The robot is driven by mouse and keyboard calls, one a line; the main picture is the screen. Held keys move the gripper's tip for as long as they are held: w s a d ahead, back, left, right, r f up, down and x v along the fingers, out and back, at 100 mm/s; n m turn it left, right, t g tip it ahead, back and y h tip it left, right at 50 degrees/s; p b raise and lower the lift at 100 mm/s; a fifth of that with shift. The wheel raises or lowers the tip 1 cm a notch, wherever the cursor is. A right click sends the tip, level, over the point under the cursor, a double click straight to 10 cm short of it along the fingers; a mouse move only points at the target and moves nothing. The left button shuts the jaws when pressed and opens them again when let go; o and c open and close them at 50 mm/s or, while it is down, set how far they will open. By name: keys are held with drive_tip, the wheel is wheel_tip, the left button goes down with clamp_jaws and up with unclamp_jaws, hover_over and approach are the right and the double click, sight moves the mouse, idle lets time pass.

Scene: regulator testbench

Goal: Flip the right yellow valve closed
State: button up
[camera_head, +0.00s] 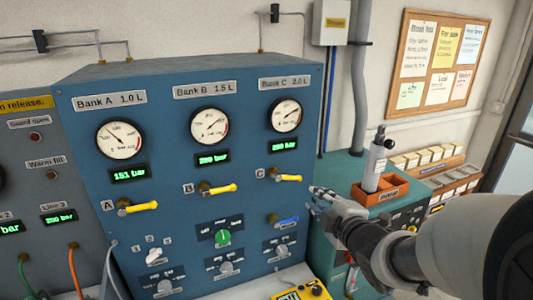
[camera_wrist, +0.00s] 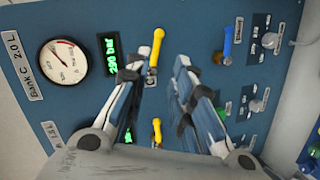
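The right yellow valve, marked C, is on the blue panel under the Bank C gauge. Its handle (camera_head: 288,178) points right, roughly level, in the head view. In the wrist view, which is turned sideways, the same handle (camera_wrist: 155,50) points up and shows beside the left fingertip, in the gap between the fingers. My gripper (camera_wrist: 170,47) is open and faces the panel; I cannot tell whether a finger touches the handle. In the head view my gripper (camera_head: 316,191) is just right of and below the handle tip.
The middle yellow valve B (camera_head: 219,189) and left yellow valve A (camera_head: 138,207) also point right. A blue handle (camera_head: 286,221) is below valve C. Bank C's gauge (camera_head: 285,116) is above it. A teal bench with an orange tray (camera_head: 372,197) stands to the right.

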sight(296, 179)
drive_tip(key=x, duration=1.7)
drive_tip(key=shift+w+a+r, duration=0.2)
drive_tip(key=shift+a, duration=0.05)
clamp_jaws()
drive_tip(key=shift+b, duration=0.3)
